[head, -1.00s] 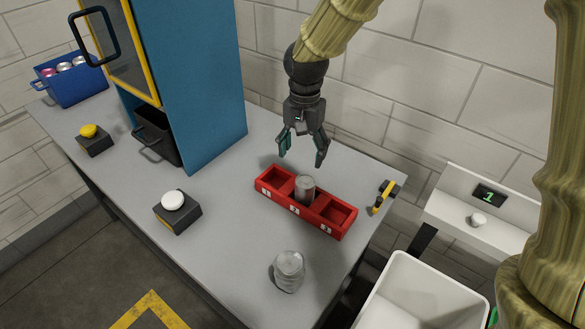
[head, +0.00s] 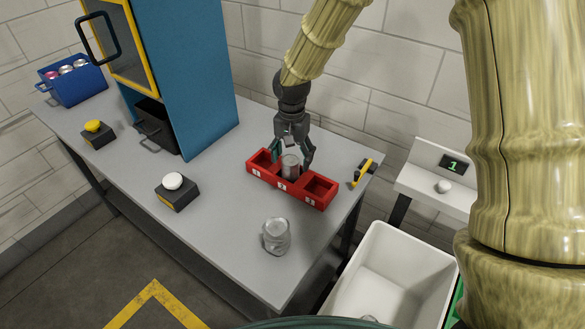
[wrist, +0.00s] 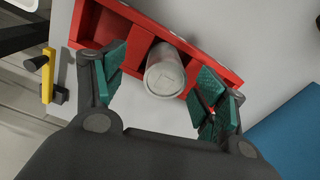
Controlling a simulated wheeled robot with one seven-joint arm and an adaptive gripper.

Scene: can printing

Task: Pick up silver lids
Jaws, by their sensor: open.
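A silver can (head: 291,168) with a silver lid stands upright in the middle compartment of the red tray (head: 262,178). My gripper (head: 292,162) is open above the tray, pointing down, its fingers on either side of the can. In the wrist view the can (wrist: 165,72) shows between the spread green-padded fingers of my gripper (wrist: 160,80), and neither finger visibly touches it. A clear jar (head: 276,237) stands on the table in front of the tray; its contents are too unclear to tell. No loose silver lids are plainly visible.
A blue cabinet (head: 195,80), a white-button box (head: 175,191), a yellow-button box (head: 97,134) and a blue bin of cans (head: 75,84) are to the left. A white bin (head: 372,262) stands at right.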

